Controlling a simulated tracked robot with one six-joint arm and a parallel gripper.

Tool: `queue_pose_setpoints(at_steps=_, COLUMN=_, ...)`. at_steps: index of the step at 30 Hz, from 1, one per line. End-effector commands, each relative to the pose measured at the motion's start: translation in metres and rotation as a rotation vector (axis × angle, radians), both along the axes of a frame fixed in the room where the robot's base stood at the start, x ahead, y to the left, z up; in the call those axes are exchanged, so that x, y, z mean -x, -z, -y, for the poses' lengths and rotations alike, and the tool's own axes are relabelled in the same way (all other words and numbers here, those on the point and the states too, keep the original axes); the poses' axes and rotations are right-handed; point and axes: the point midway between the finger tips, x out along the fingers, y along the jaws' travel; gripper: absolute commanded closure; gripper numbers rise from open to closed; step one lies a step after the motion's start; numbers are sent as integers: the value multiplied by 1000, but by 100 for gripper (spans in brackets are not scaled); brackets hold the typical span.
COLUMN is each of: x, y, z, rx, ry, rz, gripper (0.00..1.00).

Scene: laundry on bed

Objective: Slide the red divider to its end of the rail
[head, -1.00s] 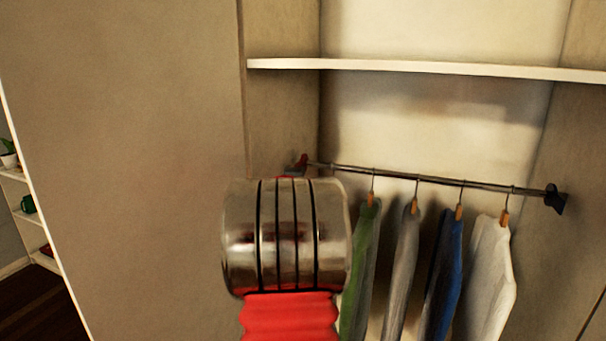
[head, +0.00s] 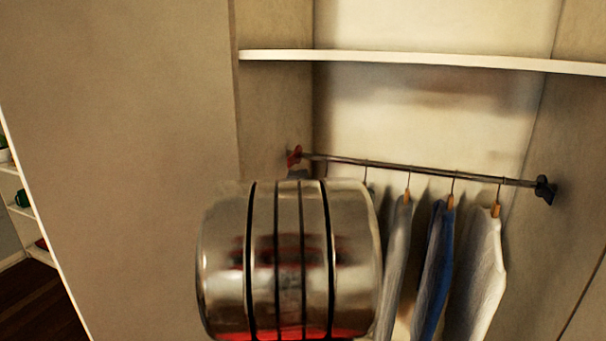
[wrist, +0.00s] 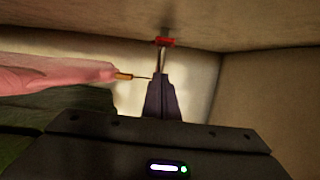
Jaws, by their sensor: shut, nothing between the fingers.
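The red divider (head: 294,157) is at the left end of the metal rail (head: 420,174), close to the closet's left side panel. In the wrist view the divider (wrist: 165,42) shows straight beyond my fingertips, up against the panel. My gripper (wrist: 160,76) is shut and empty, its dark fingers lined up with the rail and appearing short of the divider. I cannot tell whether they touch the rail. In the head view my gripper is hidden behind my arm's metal link. The dark end bracket (head: 545,190) holds the rail's right end.
A pink garment (wrist: 60,75) on a wooden hanger (wrist: 124,76) is beside my fingers. Grey (head: 396,255), blue (head: 436,265) and white (head: 481,270) garments hang on the rail's right part. A white shelf (head: 430,62) runs above the rail.

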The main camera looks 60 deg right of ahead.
Motion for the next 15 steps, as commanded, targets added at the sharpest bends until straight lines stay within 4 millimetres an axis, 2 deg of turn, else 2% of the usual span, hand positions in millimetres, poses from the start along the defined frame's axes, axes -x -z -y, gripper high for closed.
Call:
queue_pose_setpoints(at_steps=6, x=7, y=-1, z=-23, rx=2, ry=-1, rz=0, gripper=100)
queue_pose_setpoints(at_steps=15, x=9, y=0, z=-30, rx=0, ry=-1, rz=0, gripper=100)
